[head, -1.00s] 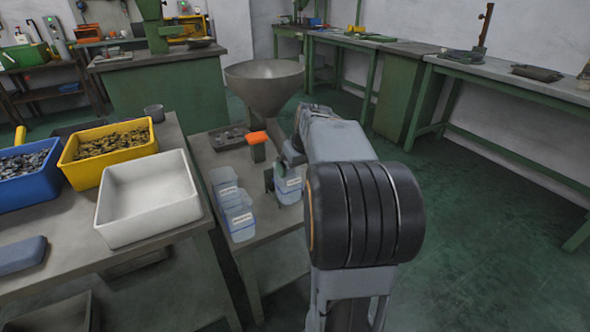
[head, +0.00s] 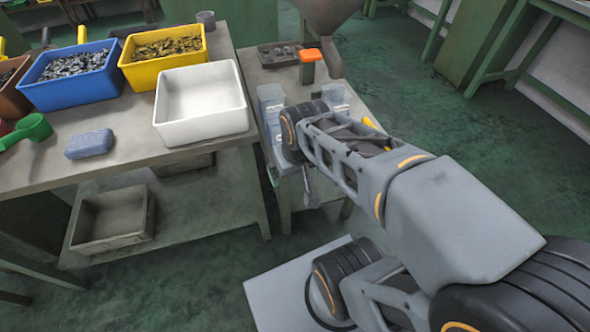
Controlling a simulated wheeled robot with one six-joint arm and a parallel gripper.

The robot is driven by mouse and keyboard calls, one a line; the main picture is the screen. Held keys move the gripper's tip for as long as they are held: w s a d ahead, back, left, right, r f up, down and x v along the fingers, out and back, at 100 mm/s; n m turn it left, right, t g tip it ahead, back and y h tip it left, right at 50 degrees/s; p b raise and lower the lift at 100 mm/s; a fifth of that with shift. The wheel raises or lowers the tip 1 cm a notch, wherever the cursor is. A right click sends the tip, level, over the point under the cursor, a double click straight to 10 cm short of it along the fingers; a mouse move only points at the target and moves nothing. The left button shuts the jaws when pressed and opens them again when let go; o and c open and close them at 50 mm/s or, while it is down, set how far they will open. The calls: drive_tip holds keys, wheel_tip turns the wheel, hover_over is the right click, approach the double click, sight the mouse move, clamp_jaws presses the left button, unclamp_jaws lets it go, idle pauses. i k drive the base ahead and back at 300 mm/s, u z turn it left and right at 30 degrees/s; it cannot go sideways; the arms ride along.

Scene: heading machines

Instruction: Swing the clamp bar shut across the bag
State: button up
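A clear bag (head: 270,97) with a bluish tint stands on the small grey table, left of my arm. Another clear bag (head: 336,97) stands behind my arm, partly covered by it. A green upright piece with an orange top (head: 308,64) stands behind them near the hopper; I cannot tell whether it belongs to the clamp. No clamp bar can be made out; my arm covers part of the bag area. My gripper (head: 310,192) seems to be the small grey end hanging below my wrist at the table's front edge. Its fingers are too small to read.
A metal hopper (head: 325,12) rises behind the small table, with a dark tray (head: 279,54) beside it. The left bench holds a white bin (head: 203,128), a yellow bin (head: 130,72), a blue bin (head: 75,98), a green scoop (head: 30,129) and a blue-grey block (head: 90,144). Floor is clear at right.

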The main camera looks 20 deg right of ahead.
sight(366, 120)
drive_tip(key=u, duration=0.5)
drive_tip(key=k, duration=0.9)
drive_tip(key=z, duration=0.95)
drive_tip(key=i, duration=0.55)
drive_tip(key=z, duration=0.05)
